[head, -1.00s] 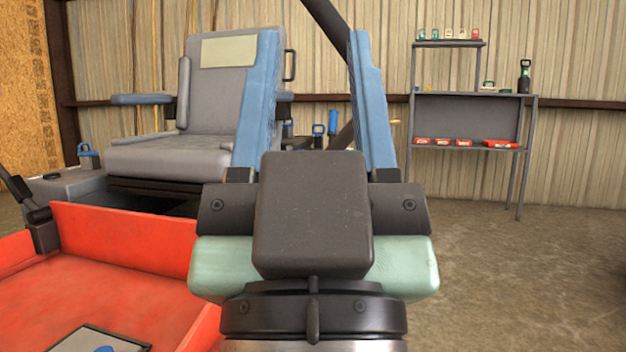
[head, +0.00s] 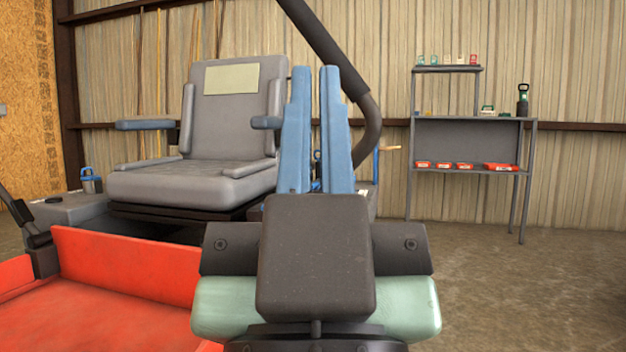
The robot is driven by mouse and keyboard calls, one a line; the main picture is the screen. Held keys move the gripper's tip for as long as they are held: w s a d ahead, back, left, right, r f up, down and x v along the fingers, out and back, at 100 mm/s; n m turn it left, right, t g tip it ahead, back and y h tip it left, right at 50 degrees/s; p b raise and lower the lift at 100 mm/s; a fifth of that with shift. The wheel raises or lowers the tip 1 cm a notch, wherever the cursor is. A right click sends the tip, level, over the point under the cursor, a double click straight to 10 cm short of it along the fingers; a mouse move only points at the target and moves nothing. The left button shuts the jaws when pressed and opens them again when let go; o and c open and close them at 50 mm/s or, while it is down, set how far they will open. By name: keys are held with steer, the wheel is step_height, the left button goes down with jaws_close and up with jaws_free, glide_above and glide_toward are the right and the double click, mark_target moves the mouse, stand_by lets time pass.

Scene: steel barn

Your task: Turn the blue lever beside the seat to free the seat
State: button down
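My gripper (head: 315,75) points forward and up, with its two blue fingers nearly together. A narrow gap remains between them, with wall showing through its upper part. Small bits of blue (head: 317,186) show low in the gap; I cannot tell whether they are held or lie behind. The grey seat (head: 205,150) stands to the left, beyond the gripper. The fingers cover the area beside its right armrest. A thin blue upright (head: 376,163) shows right of the fingers; I cannot tell if it is the lever.
A red open tray (head: 125,265) fills the lower left. A dark curved pipe (head: 340,65) rises behind the fingers. A blue-topped item (head: 90,180) stands left of the seat. A grey shelf (head: 468,122) with small items stands at the back right. The floor at right is clear.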

step_height(320, 180, up, 64)
steer(key=p, duration=6.2)
steer(key=shift+p, duration=0.35)
steer(key=shift+f, duration=0.1)
steer(key=shift+w, duration=0.1)
